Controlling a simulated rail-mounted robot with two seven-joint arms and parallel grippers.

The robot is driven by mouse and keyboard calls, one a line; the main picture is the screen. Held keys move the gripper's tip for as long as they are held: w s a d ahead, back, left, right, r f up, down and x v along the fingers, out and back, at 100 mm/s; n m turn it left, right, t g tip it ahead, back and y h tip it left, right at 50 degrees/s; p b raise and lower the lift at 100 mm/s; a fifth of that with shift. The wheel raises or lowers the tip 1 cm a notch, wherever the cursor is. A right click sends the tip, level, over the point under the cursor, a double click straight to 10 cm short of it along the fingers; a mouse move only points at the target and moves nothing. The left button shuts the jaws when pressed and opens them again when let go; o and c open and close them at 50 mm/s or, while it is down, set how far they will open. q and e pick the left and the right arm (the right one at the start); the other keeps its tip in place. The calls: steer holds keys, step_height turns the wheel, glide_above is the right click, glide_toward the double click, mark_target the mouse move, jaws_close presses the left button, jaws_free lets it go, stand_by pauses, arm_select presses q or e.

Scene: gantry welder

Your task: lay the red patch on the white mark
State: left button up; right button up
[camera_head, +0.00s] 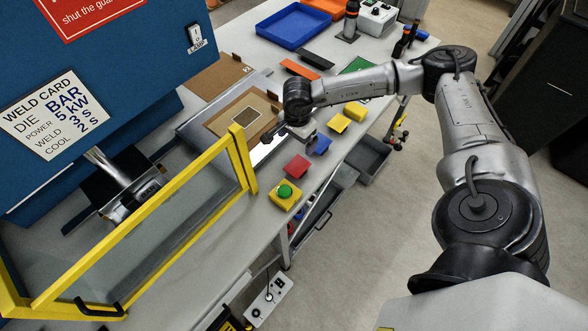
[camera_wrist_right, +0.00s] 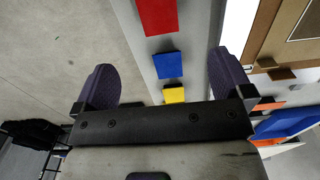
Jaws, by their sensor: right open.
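The red patch (camera_head: 297,165) lies flat on the near edge of the bench, beside the blue patch (camera_head: 320,146). The white mark appears as a white outline around a dark square (camera_head: 246,118) on the brown sheet (camera_head: 222,122). My right gripper (camera_head: 290,138) is open and empty, above the bench between the brown sheet and the patches. In the right wrist view the red patch (camera_wrist_right: 158,16) lies at the top, beyond the open fingers (camera_wrist_right: 167,80) and apart from them. My left gripper is not in view.
A yellow box with a green button (camera_head: 285,194) stands near the red patch. The yellow guard frame (camera_head: 240,160) rises at the left of it. Yellow patches (camera_head: 340,122) lie right of the blue one. A blue tray (camera_head: 292,26) stands at the back.

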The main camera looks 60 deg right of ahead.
mark_target(297, 166)
steer(key=f, duration=0.6)
steer(key=f+p, duration=0.1)
steer(key=f, duration=0.6)
steer(key=shift+s+d+f, duration=0.1)
steer(key=shift+s, duration=0.1)
steer(key=shift+f, duration=0.25)
stand_by(0.3)
steer(key=shift+c, duration=0.2)
steer(key=c, duration=1)
steer(key=shift+o, duration=0.2)
steer(key=shift+r, duration=0.15)
